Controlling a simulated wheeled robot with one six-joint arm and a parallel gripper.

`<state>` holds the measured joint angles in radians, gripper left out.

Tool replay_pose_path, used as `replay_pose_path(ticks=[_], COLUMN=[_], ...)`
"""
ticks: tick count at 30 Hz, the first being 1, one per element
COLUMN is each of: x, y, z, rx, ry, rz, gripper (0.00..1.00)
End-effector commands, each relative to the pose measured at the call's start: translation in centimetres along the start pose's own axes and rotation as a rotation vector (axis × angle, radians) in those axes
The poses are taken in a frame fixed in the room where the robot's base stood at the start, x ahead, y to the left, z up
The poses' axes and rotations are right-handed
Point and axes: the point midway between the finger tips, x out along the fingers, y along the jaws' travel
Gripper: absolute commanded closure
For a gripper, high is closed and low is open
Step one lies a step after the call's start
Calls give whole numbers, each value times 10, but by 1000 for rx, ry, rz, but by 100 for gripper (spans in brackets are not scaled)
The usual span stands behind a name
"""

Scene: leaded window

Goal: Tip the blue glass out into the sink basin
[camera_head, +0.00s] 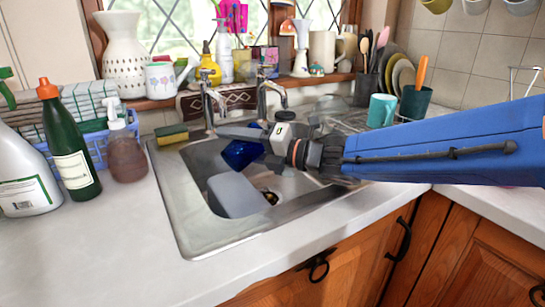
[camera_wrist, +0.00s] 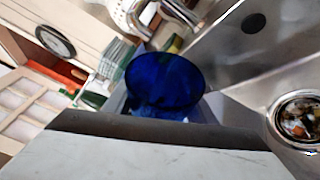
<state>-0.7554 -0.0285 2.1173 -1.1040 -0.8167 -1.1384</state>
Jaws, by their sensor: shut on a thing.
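The blue glass (camera_head: 238,155) is between the grey fingers of my gripper (camera_head: 228,160), over the metal sink basin (camera_head: 197,165). The fingers cover part of it. In the wrist view the glass (camera_wrist: 165,80) shows as a dark blue oval with its rim visible, beyond my gripper (camera_wrist: 155,125). My gripper is shut on it. It looks tilted in the head view, but I cannot tell how far. I cannot make out whether anything is inside it. The drain (camera_wrist: 300,118) lies to the right of the glass in the wrist view.
Metal taps (camera_head: 208,103) stand behind the basin. A sponge (camera_head: 171,134) lies at its back left corner. A soap dispenser (camera_head: 127,150) and a dark green bottle (camera_head: 72,145) stand left. A teal mug (camera_head: 381,110) stands right. The front counter (camera_head: 120,245) is clear.

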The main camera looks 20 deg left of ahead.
Motion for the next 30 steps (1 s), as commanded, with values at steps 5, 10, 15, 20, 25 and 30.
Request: replay_pose_path(ticks=[5,10,15,20,25,30], x=[0,-1,-1,-2,-4,-6], y=[2,3,5,8,13,17], z=[1,3,4,8,15,21], rx=[24,51,85,123,164,203], ry=[-4,-9,-13,-20,-25,-30], rz=[10,21,36,52,70,85], gripper=[79,79,79,79,79,80])
